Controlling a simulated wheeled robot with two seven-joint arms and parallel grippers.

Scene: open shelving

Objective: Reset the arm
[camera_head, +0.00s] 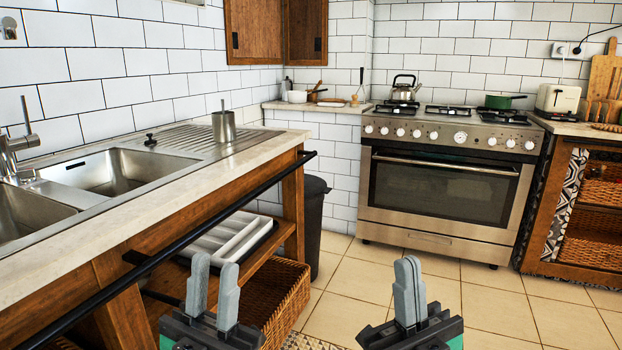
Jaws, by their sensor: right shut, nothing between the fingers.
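My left gripper (214,268) is at the bottom of the head view, left of centre. Its two grey fingers point up with a gap between them, and nothing shows in that gap. It appears in front of the wooden sink counter's lower shelf. My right gripper (408,268) is at the bottom, right of centre, over the tiled floor. Its grey fingers are together and hold nothing. Both grippers are at about the same height in the picture, and the rest of my arms is out of view.
A sink counter (205,168) with a black rail (190,238) runs along the left. A white tray (228,236) and wicker basket (275,300) are below it. A dark bin (314,215) stands beyond. An oven (440,190) stands behind open floor (350,285).

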